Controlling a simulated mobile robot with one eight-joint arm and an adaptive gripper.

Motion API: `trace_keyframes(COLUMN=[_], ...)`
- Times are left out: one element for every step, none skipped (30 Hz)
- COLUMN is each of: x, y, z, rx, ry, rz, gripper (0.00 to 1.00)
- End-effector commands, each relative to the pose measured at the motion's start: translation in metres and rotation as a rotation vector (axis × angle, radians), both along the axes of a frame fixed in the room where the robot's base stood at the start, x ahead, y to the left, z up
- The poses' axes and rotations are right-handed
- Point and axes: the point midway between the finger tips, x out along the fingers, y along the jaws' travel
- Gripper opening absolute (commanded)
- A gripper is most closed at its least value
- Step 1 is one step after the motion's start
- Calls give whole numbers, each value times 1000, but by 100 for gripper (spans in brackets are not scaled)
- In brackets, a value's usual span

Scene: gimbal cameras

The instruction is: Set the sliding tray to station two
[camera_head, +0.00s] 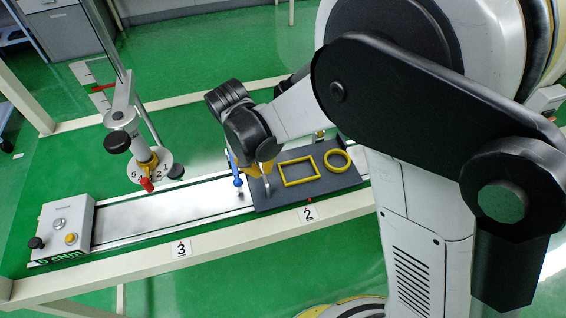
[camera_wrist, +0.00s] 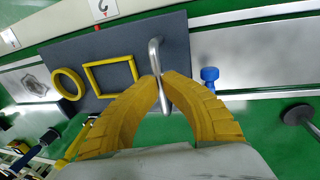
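The sliding tray (camera_head: 300,187) is a dark grey plate on a metal rail, with a yellow rectangular frame and a yellow ring on top. It also shows in the wrist view (camera_wrist: 120,35). A silver handle (camera_wrist: 154,53) stands at one end of the tray. My gripper (camera_wrist: 161,77) has its yellow fingers close together on either side of this handle, seemingly pinching it. A red mark (camera_head: 311,200) on the tray's front edge is beside the card "2" (camera_head: 308,214), roughly in line with it.
A blue knob (camera_head: 236,179) stands on the rail just left of the tray. The rail (camera_head: 150,216) is bare from there to a grey control box (camera_head: 66,228). Card "3" (camera_head: 181,247) is on the front beam. A post with a dial base (camera_head: 150,167) stands behind the rail.

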Motion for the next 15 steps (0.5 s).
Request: trace_keyframes(x=[-3, -4, -4, -5, -5, -6, -6, -6, -6, -6, -6, -6, -6, -6, -6], y=[6, 8, 11, 12, 13, 14, 15, 15, 16, 16, 16, 16, 16, 16, 16], z=[-1, -1, -1, -1, -1, -1, -1, -2, -1, -2, -2, -1, -1, -1, -1], rx=[1, 1, 1, 2, 2, 1, 1, 1, 1, 1, 2, 2, 2, 2, 2], ry=[2, 2, 2, 2, 2, 3, 3, 3, 3, 3, 2, 2, 2, 2, 2], rz=[3, 2, 2, 1, 1, 1, 1, 1, 1, 1, 0, 0, 0, 0, 1], gripper=[0, 0, 0, 0, 0, 0, 0, 0, 0, 0, 0, 0, 0, 0, 0])
